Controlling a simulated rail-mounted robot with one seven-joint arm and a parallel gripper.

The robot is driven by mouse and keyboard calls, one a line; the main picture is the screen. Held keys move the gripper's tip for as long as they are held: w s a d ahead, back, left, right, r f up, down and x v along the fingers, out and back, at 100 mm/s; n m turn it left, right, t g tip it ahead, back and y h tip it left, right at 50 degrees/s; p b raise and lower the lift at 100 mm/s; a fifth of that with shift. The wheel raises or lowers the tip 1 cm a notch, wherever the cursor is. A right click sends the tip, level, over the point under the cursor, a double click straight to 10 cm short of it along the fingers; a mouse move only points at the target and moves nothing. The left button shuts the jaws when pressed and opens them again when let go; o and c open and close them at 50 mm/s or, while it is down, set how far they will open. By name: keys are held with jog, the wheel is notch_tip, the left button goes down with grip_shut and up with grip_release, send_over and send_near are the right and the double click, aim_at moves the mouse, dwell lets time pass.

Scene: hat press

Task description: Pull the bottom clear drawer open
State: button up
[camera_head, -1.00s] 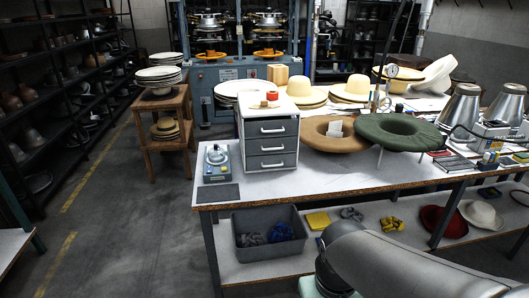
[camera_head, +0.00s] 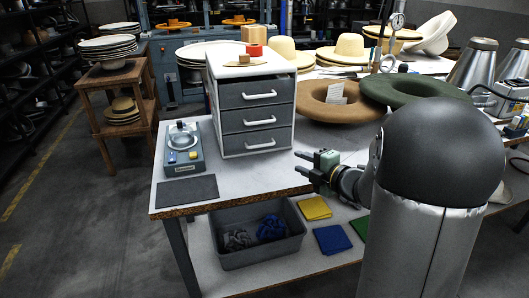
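A small white drawer cabinet with three grey drawer fronts stands on the table's left part. Its bottom drawer (camera_head: 255,138) is closed and has a white bar handle (camera_head: 259,146). The drawer fronts look grey, not clear. My gripper (camera_head: 301,162) is to the right of the bottom drawer and nearer the camera, apart from the handle.
A blue-grey scale (camera_head: 183,148) and a dark mat (camera_head: 187,190) lie left of the cabinet. A brown hat (camera_head: 322,115) and a green hat (camera_head: 410,90) lie to the right. A grey bin (camera_head: 228,252) sits on the lower shelf. White tabletop before the cabinet is clear.

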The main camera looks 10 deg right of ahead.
jog(key=x, duration=1.7)
grip_shut()
